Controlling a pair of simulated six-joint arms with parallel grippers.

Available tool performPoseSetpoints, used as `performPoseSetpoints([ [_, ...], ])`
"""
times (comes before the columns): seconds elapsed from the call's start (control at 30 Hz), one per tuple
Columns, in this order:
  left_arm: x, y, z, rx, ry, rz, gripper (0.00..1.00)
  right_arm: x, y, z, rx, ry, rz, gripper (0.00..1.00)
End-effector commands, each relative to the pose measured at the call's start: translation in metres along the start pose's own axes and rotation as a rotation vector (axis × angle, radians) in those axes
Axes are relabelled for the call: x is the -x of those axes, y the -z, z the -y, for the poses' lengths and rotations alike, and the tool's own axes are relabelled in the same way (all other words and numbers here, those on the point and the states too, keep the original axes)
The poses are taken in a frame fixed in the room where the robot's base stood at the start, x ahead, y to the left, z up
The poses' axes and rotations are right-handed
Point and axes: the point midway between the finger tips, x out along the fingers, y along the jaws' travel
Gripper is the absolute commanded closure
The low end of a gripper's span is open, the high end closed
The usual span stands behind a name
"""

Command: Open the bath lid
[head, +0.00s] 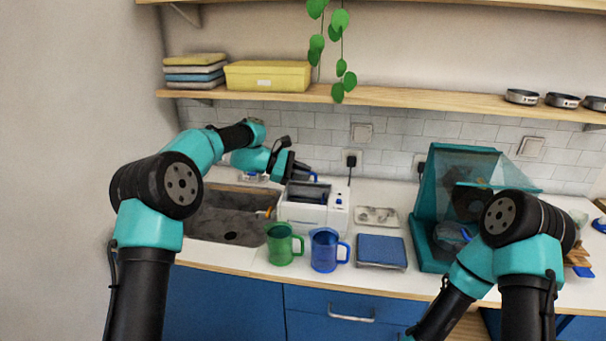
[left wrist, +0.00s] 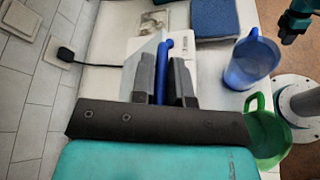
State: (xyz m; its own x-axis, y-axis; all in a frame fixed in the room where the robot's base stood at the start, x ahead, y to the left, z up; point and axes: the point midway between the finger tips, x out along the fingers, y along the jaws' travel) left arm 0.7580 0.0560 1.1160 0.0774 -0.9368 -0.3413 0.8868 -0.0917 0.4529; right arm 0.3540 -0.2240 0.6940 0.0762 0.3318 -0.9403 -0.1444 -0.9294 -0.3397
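The bath is a white box (head: 301,213) on the counter beside the sink, with a dark opening in its top. My left gripper (head: 305,173) is over the back of the bath, reaching in from the left. In the left wrist view its two dark fingers (left wrist: 165,85) stand close on either side of the blue handle bar (left wrist: 162,60) of the lid, with little or no gap. A pale see-through lid panel (left wrist: 146,46) shows beside the bar and seems tilted up.
A green mug (head: 281,246) and a blue mug (head: 324,252) stand in front of the bath. A blue-topped pad (head: 381,251) and a teal clear-fronted cabinet (head: 427,225) are to the right. The sink (head: 228,212) is to the left; a shelf (head: 400,100) runs above.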

Motion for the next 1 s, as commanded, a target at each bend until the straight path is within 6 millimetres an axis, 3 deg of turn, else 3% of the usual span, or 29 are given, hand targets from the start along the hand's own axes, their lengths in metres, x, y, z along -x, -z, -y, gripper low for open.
performPoseSetpoints([
  [0.2,0.000,0.000,0.000,0.001,0.000,0.000,0.64,0.000,0.000,0.000,0.000,0.000,0.000,0.63],
  [0.57,0.004,0.000,0.000,0.002,-0.001,0.000,0.63,0.000,0.000,0.000,0.000,0.000,0.000,0.63],
  [0.77,0.025,0.000,0.000,0.002,-0.001,0.000,0.63,0.000,0.000,0.000,0.000,0.000,0.000,0.63],
  [1.0,0.069,0.001,0.000,0.002,-0.003,0.000,0.63,0.000,0.000,0.000,0.000,0.000,0.000,0.63],
])
